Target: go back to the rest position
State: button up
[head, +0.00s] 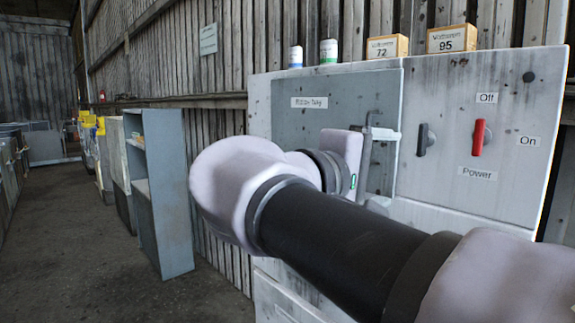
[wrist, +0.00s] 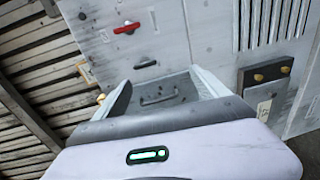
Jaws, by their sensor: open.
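My gripper (head: 378,152) is in front of the grey cabinet (head: 260,108), at the right part of its grey left panel (head: 325,120). My own arm hides part of it in the head view. In the wrist view my gripper (wrist: 162,80) has its two fingers spread apart. A dark bar handle (wrist: 160,98) on a grey panel shows between the fingers. Nothing is clearly held, and I cannot tell whether a finger touches the handle or panel.
A red lever (head: 478,138) and a dark lever (head: 426,140) sit on the right panel. Boxes (head: 387,47) and small cans (head: 328,52) stand on top. A blue-grey shelf unit (head: 168,200) stands left. The floor (head: 95,260) there is clear.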

jog(key=s+d+f+m+g+y, duration=0.1)
jog(key=s+d+f+g+y, duration=0.15)
jog(key=f, duration=0.45)
jog(key=s+d+f+m+g+y, duration=0.15)
jog(key=s+f, duration=0.25)
jog(key=f, duration=0.4)
jog(key=s+a+f+m+y+b, duration=0.1)
jog(key=s+a+f+m+y, duration=0.3)
jog(key=f, duration=0.6)
jog(key=s+a+f+m+y+b, duration=0.1)
jog(key=s+a+f+m+y, duration=0.4)
jog(key=s+a+f+y, duration=0.2)
notch_tip(320, 180, down, 3)
jog(key=shift+s+a+f+g, duration=0.1)
jog(key=shift+s+a+g, duration=0.15)
jog(key=shift+s, duration=0.8)
